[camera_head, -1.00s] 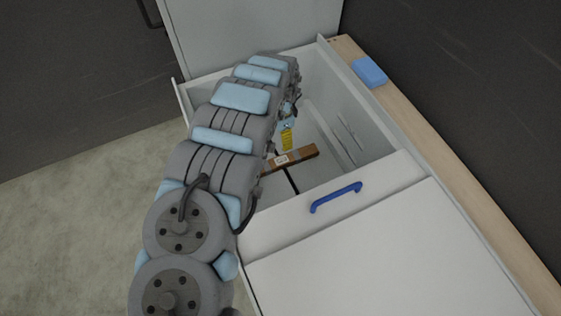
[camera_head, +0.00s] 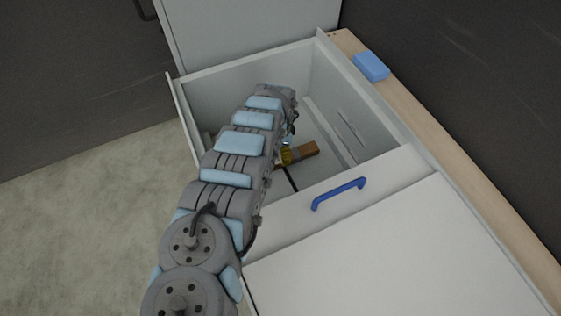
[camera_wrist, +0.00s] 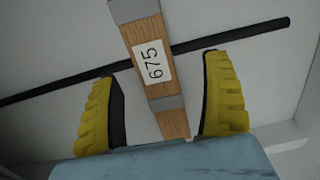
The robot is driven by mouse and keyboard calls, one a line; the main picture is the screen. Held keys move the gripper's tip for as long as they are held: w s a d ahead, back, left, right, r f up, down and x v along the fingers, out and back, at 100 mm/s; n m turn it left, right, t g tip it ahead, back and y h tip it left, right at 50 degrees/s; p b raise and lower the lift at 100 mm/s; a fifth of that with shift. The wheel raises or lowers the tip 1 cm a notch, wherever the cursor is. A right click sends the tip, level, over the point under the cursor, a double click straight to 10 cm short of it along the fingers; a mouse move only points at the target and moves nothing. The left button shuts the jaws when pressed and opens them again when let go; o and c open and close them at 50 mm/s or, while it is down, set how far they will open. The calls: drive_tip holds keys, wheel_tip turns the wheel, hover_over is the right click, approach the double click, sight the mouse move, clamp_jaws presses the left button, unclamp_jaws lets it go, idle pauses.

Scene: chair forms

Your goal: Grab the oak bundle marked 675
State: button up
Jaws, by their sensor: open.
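The oak bundle is a brown wooden bar with grey bands (camera_wrist: 173,122) and a white label reading 675. In the wrist view it runs from the top down between the two yellow fingers of my gripper (camera_wrist: 165,105). The fingers stand apart, with a gap on each side of the bundle. In the head view the bundle (camera_head: 305,152) lies low inside the open white drawer (camera_head: 215,92). My arm and a yellow finger hide its left part there. My gripper is open, down inside the drawer at the bundle.
A thin dark bar (camera_wrist: 60,88) crosses the drawer floor under the bundle. The drawer walls stand close around my arm. A blue handle (camera_head: 338,194) is on the drawer front. A blue block (camera_head: 371,67) lies on the wooden ledge at right.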

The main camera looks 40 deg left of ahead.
sight(280, 160)
drive_tip(key=shift+s+d+f+b, duration=0.2)
drive_tip(key=shift+f+b, duration=0.55)
drive_tip(key=shift+f, duration=0.6)
drive_tip(key=shift+s+d+f+b, duration=0.15)
drive_tip(key=shift+f+b, duration=0.6)
drive_tip(key=shift+f, duration=0.55)
drive_tip(key=shift+w, duration=0.1)
drive_tip(key=shift+r, duration=0.1)
drive_tip(key=c, duration=1.4)
